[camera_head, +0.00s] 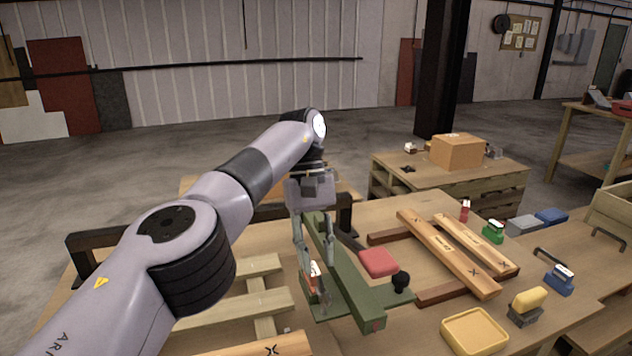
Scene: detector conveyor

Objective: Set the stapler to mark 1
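My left gripper (318,286) points down over the green metal fixture (352,290) at the table's middle. Its two fingers stand apart, with a small orange-and-white thing (313,270) at their tips. This may be the stapler, but the fingers partly hide it. I cannot tell if they press on it or only surround it. The fixture has a long green bar, a red pad (379,263) and a black knob (401,281). Two wooden planks (448,252) with dark marks lie to its right. No mark 1 can be read. My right gripper is out of view.
Small red (465,210), green (493,231), blue (560,279) and yellow (528,303) tools stand at the right. A yellow tray (474,332) is at the front right. A wooden slat frame (235,305) lies left of the fixture. A cardboard box (457,152) sits on a table behind.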

